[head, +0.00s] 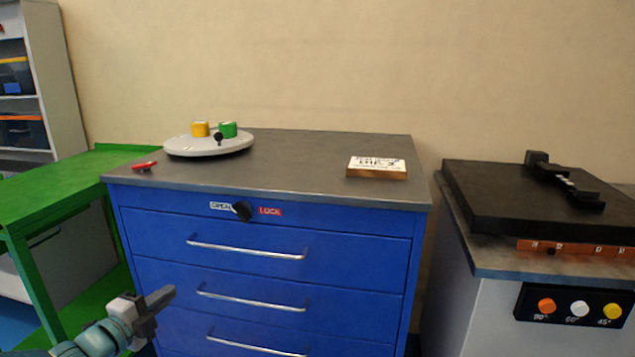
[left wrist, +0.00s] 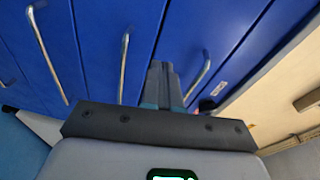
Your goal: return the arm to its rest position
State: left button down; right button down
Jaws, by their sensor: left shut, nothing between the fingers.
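My left gripper (head: 160,297) is at the lower left of the head view, in front of the blue drawer cabinet (head: 340,238) and apart from its handles. Its fingers are shut with nothing between them. In the left wrist view the closed fingers (left wrist: 162,82) point toward the blue drawer fronts (left wrist: 95,50). My right gripper is in neither view.
The cabinet top holds a round grey tray (head: 210,147) with yellow and green pieces, a red object (head: 144,166) and a sign block (head: 376,167). A green table (head: 60,185) stands left. A black bending machine (head: 540,195) stands right.

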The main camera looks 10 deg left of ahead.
pick_arm(q)
jog(key=d+f+n+g+h, duration=0.1)
jog(key=d+f+n+g, duration=0.2)
jog(key=d+f, duration=0.85)
jog(key=s+d+f+n+g, duration=0.25)
jog(key=s+d+f, duration=0.2)
jog(key=f, duration=0.35)
jog(key=s+d+f+n+g, duration=0.2)
jog(key=s+d+f+n, duration=0.15)
jog(key=d+f, duration=0.35)
jog(key=s+d+f+n+g, duration=0.1)
jog(key=s+f+n+g, duration=0.25)
jog(key=s, duration=0.35)
jog(key=s+d+f+n+g+y, duration=0.1)
jog(key=s+f+n+g, duration=0.15)
jog(key=s+n, duration=0.4)
jog(key=s+d+f+n+g, duration=0.1)
jog(key=s+f+n+g, duration=0.25)
jog(key=s, duration=0.55)
notch_tip(320, 180, up, 30)
jog(key=m+p, duration=0.1)
jog(key=p, duration=3)
jog(key=shift+d+t, duration=0.2)
jog(key=shift+t, duration=0.1)
jog(key=shift+d+r, duration=0.1)
